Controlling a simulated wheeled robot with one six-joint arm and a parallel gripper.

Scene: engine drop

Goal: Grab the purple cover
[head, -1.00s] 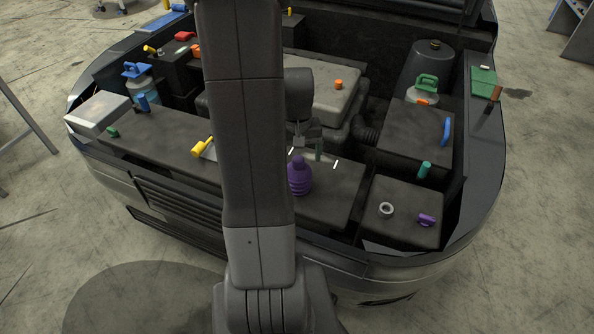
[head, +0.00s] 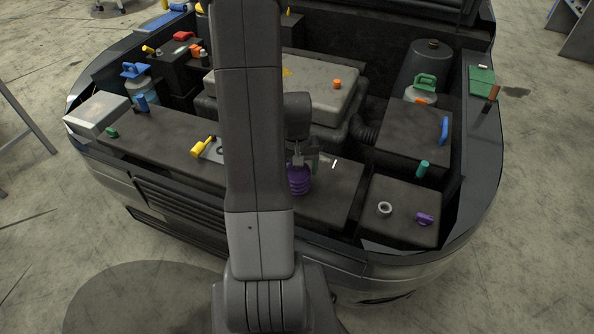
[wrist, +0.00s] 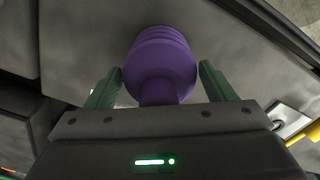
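The purple cover (head: 299,181) is a ribbed, bellows-like piece with a narrower neck, standing on the dark front panel of the engine bay. In the wrist view the purple cover (wrist: 160,58) lies between the green fingers of my gripper (wrist: 160,82). The fingers are spread to either side of it, with narrow gaps at their tips; firm contact is not visible. In the head view my gripper (head: 302,160) is at the cover's top and hides its neck. My arm hides part of the panel to the left.
A yellow-handled part (head: 203,147) lies left of my arm. A grey engine block (head: 320,95) stands behind. To the right, a dark box (head: 400,233) carries a grey ring (head: 385,208) and a small purple knob (head: 425,218). The panel right of the cover is mostly clear.

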